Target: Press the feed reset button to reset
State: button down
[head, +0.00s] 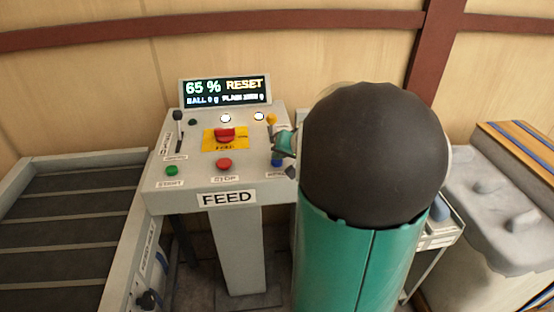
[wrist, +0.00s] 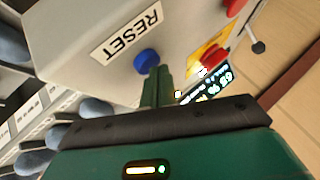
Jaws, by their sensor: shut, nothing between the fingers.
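The blue reset button (wrist: 146,61) sits on the grey feed console beside a white RESET label (wrist: 127,33) in the wrist view. In the head view the blue button (head: 277,162) shows at the console's right edge, partly hidden by my gripper (head: 284,143). My gripper is shut and empty. In the wrist view its green fingertips (wrist: 158,72) are right at the button's edge; I cannot tell whether they touch it. The console display (head: 225,91) reads "65 % RESET" and "BALL 0 g".
A red emergency knob on a yellow plate (head: 210,141), a red stop button (head: 224,163) and a green start button (head: 172,170) share the panel. A black lever (head: 178,117) stands at its left. A dark conveyor (head: 60,220) lies left. My arm blocks the area right of the console.

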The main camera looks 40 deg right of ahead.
aim_at(279, 162)
jog(key=shift+f, duration=0.1)
dwell(0.4)
jog(key=shift+r, duration=0.9)
jog(key=shift+r, duration=0.1)
jog(key=shift+r, duration=2.4)
jog(key=s+a+r+n+g+y, duration=0.1)
jog(key=s+a+n, duration=0.1)
jog(key=a, duration=0.8)
jog(key=s+a+r+n+g+y, duration=0.1)
jog(key=s+a+n, duration=0.2)
jog(key=a, duration=0.8)
jog(key=s+a+f+n+g+h, duration=0.1)
jog(key=s+a+f+n+h, duration=0.1)
jog(key=s+a, duration=0.8)
jog(key=shift+s+n+g, duration=0.3)
jog(key=shift+n, duration=0.6)
